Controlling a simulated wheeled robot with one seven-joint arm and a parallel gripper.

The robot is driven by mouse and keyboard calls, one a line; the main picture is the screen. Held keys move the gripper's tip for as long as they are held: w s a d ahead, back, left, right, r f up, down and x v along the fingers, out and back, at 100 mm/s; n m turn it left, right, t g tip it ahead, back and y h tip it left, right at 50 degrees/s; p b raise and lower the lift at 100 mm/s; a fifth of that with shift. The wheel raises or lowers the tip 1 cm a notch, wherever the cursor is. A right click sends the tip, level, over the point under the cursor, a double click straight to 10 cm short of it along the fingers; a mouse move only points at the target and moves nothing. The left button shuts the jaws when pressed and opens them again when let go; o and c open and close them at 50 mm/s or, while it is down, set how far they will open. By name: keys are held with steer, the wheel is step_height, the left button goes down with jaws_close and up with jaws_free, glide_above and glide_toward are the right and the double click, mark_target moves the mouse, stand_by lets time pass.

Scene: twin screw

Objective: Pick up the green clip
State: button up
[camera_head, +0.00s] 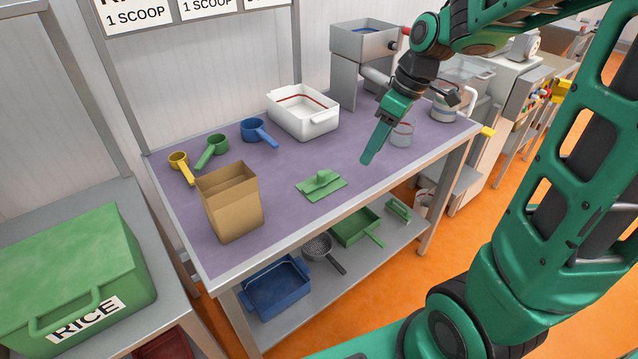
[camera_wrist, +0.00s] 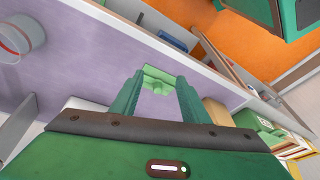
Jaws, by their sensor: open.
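A light green piece with a flat base and a raised knob, which I take for the green clip (camera_head: 321,186), lies on the purple table top near its front edge. In the wrist view the green clip (camera_wrist: 157,77) shows just beyond and between the two fingertips. My gripper (camera_head: 368,160) points down above the table, right of the clip and apart from it in the head view. The gripper (camera_wrist: 156,95) is open, with nothing between its fingers. Another small green piece (camera_head: 399,209) lies on the lower shelf.
A brown paper bag (camera_head: 233,205) stands left of the clip. Yellow (camera_head: 180,163), green (camera_head: 213,151) and blue (camera_head: 255,131) scoops and a white bin (camera_head: 303,114) are farther back. A clear cup (camera_head: 401,136) stands behind my gripper. Table around the clip is clear.

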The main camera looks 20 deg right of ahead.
steer(key=w+a+n+y, duration=0.1)
steer(key=w+a+n, duration=0.3)
steer(key=w, duration=0.1)
glide_above(322, 172)
steer(key=s+d, duration=0.2)
steer(key=d, duration=0.1)
steer(key=shift+n, duration=0.3)
steer(key=f, duration=0.6)
steer(key=shift+w+a, duration=0.2)
steer(key=shift+w+a+x, duration=0.15)
steer(key=shift+x, duration=1.05)
steer(key=shift+w+a+x, duration=0.1)
steer(key=shift+x, duration=1.15)
steer(key=shift+r, duration=0.15)
jaws_close()
